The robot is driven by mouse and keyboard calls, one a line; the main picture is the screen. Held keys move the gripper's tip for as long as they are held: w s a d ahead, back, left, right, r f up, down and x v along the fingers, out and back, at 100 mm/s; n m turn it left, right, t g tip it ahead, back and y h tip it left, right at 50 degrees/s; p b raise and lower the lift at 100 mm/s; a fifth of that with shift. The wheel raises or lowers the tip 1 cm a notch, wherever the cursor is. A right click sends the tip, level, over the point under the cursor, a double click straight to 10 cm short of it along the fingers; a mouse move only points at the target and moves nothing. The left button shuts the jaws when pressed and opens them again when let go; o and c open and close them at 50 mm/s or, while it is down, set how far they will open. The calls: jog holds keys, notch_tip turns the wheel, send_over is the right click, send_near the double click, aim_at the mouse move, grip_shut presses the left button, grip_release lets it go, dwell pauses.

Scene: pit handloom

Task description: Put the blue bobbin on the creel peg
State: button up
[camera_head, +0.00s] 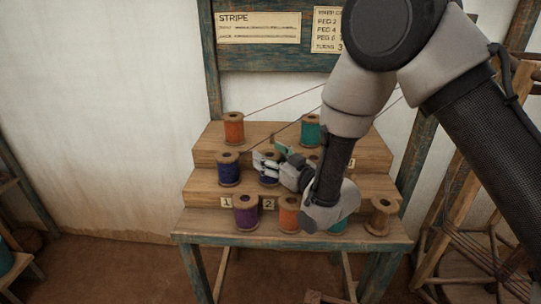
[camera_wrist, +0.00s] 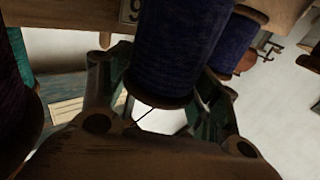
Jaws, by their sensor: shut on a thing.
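My gripper (camera_head: 271,158) is over the middle step of the wooden creel (camera_head: 190,189), with its fingers shut around a blue bobbin (camera_head: 268,181). That bobbin is partly hidden by the fingers in the head view. In the wrist view the blue bobbin (camera_wrist: 178,45) stands large between the two fingers (camera_wrist: 158,98). I cannot tell whether it is clear of the step. A second dark blue bobbin (camera_head: 229,171) stands upright just left of the held one; it also shows in the wrist view (camera_wrist: 233,42). Any bare creel peg is hidden or too small to make out.
An orange bobbin (camera_head: 233,128) and a green bobbin (camera_head: 311,130) stand on the top step. Thin threads run above the steps. My arm hides the creel's right part.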

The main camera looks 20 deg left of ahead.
jog(key=o, duration=1.1)
jog(key=shift+o, duration=0.2)
jog(key=o, duration=0.3)
notch_tip(320, 180, up, 7)
